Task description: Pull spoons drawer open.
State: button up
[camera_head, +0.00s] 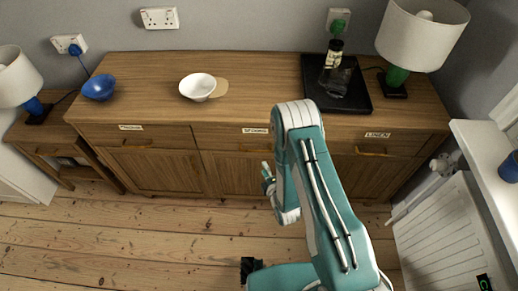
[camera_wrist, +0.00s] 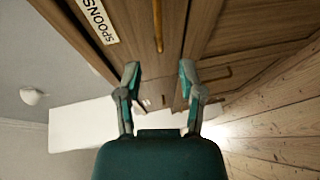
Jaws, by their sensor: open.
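The spoons drawer (camera_head: 220,134) is the middle top drawer of the wooden sideboard, and its front looks flush. Its "SPOONS" label (camera_head: 255,131) also shows in the wrist view (camera_wrist: 97,20), turned on its side. The drawer's bar handle (camera_wrist: 158,25) lies beyond my fingertips, roughly in line with the gap between them. My gripper (camera_wrist: 159,76) is open and empty, apart from the handle. In the head view my gripper (camera_head: 267,180) is low in front of the sideboard, partly hidden by my arm, which also covers part of the drawer.
A linen drawer (camera_head: 340,137) is to the right, another labelled drawer (camera_head: 165,135) to the left. On top stand a white bowl (camera_head: 197,87), blue bowl (camera_head: 99,87), black tray (camera_head: 350,105) and lamp (camera_head: 423,35). A radiator (camera_head: 440,235) is at right. The floor (camera_head: 150,240) at left is clear.

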aim_at(255, 151)
jog(key=x, duration=1)
jog(key=shift+w+a+f, duration=0.1)
jog(key=shift+w+a, duration=0.15)
jog(key=shift+a, duration=0.05)
jog(key=shift+d, duration=0.1)
grip_shut()
